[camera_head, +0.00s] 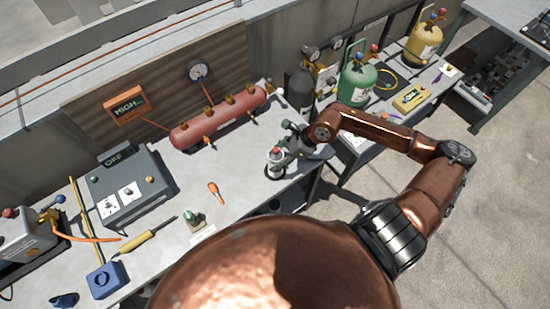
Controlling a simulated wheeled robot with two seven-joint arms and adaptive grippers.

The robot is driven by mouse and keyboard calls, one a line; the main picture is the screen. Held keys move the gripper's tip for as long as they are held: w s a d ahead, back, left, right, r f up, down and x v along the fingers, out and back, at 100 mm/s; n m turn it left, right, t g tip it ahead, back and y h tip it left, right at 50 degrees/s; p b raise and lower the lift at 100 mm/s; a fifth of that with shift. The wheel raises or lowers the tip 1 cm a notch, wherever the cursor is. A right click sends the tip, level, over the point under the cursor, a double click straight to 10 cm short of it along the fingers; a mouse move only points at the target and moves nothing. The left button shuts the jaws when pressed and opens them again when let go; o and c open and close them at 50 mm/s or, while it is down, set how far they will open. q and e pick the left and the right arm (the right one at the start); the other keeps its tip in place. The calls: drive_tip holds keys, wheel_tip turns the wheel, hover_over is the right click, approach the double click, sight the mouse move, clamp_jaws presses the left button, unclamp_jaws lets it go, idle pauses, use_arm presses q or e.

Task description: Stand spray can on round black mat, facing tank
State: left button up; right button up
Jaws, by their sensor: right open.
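The spray can (276,159), small and pale with a red and grey top, stands upright near the right end of the left bench. A round black mat (268,175) shows as a dark rim around its foot. My right gripper (279,150) is open at the can, with its fingers close around the can's upper part; I cannot tell whether they touch it. The can's facing is too small to tell. A red horizontal tank (220,117) lies behind and left of the can. My left gripper is out of view.
A grey control box (129,187), an orange-handled tool (215,192), a small green-topped item (192,218) and a yellow tool (138,240) lie left of the can. Green (357,82) and yellow (424,44) cylinders stand on the right bench. Bare bench surrounds the orange-handled tool.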

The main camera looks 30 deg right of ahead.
drive_tip(key=v, duration=1)
drive_tip(key=shift+p, duration=0.35)
drive_tip(key=shift+c, duration=0.3)
idle(1.0)
